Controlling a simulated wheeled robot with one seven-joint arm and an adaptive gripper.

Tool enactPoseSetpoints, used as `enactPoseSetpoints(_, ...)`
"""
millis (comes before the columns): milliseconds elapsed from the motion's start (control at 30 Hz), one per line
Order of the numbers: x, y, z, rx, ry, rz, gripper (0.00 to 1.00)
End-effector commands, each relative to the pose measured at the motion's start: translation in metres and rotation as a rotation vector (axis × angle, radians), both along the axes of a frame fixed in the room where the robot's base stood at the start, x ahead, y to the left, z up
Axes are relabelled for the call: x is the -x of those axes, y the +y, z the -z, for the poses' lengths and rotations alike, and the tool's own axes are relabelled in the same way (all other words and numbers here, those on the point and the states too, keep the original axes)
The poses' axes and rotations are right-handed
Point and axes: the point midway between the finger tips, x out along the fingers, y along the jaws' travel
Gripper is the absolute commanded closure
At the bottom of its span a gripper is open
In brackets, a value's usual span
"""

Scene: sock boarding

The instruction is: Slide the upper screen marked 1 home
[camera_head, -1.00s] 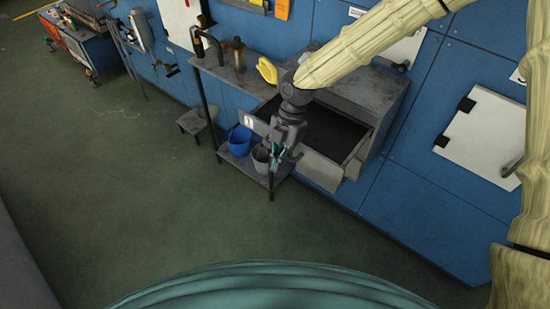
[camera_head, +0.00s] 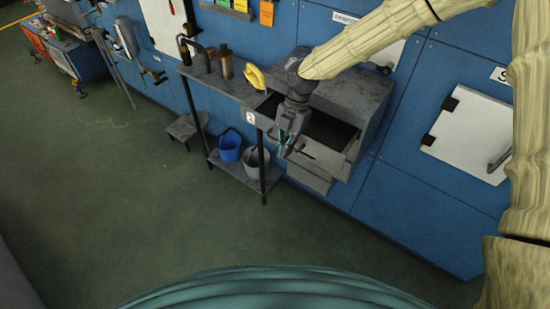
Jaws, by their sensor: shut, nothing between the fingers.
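A grey metal screening box (camera_head: 350,100) stands against the blue wall with a dark-topped screen (camera_head: 330,130) pulled partly out of its front. A small white number tag (camera_head: 250,117) shows at the left of the front; its digit is too small to read surely. My gripper (camera_head: 287,146) is shut and empty, pointing down at the front of the screen. It covers part of the front edge, and I cannot tell whether it touches. A grey plate (camera_head: 308,174) shows lower, below the screen front.
A metal bench (camera_head: 222,82) with bottles and a yellow object (camera_head: 255,76) stands left of the box. A blue bucket (camera_head: 230,147) and a grey bucket (camera_head: 254,160) sit on its lower shelf. A low stool (camera_head: 187,126) is further left. The green floor (camera_head: 140,210) in front is clear.

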Motion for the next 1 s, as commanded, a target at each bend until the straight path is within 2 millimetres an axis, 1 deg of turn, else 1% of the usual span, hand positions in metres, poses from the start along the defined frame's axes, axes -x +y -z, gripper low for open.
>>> enactPoseSetpoints(33,-0.013,-0.009,0.0,0.0,-0.001,0.007,1.0)
enactPoseSetpoints(200,-0.051,-0.037,0.001,0.001,-0.002,0.004,1.0)
enactPoseSetpoints(400,-0.086,-0.063,0.002,0.001,-0.002,0.004,1.0)
enactPoseSetpoints(500,-0.098,-0.071,0.002,0.001,0.0,0.003,1.0)
enactPoseSetpoints(700,-0.109,-0.08,0.001,0.002,0.0,0.001,1.0)
enactPoseSetpoints(1000,-0.112,-0.082,0.0,0.002,-0.005,0.003,1.0)
